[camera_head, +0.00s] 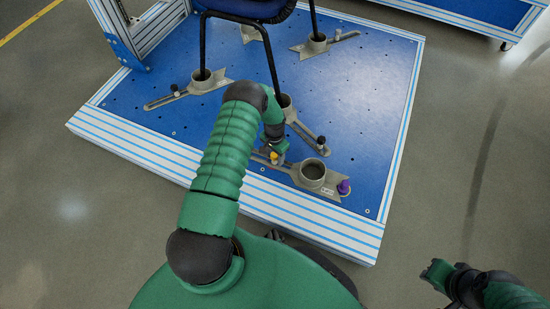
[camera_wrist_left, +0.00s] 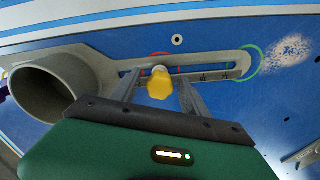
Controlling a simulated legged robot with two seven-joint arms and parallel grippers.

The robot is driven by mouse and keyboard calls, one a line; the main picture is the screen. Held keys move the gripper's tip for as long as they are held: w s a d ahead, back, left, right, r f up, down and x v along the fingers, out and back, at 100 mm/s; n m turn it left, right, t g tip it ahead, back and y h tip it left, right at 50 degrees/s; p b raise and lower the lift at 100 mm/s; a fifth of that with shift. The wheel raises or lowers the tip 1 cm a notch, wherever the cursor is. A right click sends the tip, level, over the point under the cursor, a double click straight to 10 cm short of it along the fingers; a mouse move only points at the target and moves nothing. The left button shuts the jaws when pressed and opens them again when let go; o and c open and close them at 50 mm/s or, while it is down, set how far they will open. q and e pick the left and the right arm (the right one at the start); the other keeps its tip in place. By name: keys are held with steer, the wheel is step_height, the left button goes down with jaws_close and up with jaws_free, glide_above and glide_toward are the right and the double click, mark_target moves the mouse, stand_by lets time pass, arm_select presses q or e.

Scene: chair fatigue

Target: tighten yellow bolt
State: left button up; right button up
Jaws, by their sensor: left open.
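The yellow bolt (camera_head: 274,157) stands in the slot of a grey clamp bracket (camera_head: 327,176) near the front edge of the blue platform. In the left wrist view the yellow bolt head (camera_wrist_left: 159,84) is between the two fingers of my left gripper (camera_wrist_left: 160,82). The fingers are open, with one on each side and visible gaps. My left gripper (camera_head: 275,149) is small and partly hidden by its wrist in the head view. My right gripper (camera_head: 436,272) is at the lower right, away from the platform; its jaw state is unclear.
The bracket has a round cup (camera_head: 313,170) and a purple knob (camera_head: 344,187) at its right end. A chair's black legs (camera_head: 270,70) stand in other grey clamps on the blue platform (camera_head: 345,100). Grey floor (camera_head: 60,220) is clear at the left.

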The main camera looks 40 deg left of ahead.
arm_select(q)
steer(key=n, duration=0.6)
steer(key=shift+n, duration=0.4)
steer(key=n, duration=0.5)
jaws_close()
steer(key=m, duration=0.3)
steer(key=shift+m+p, duration=0.3)
steer(key=shift+p, duration=0.1)
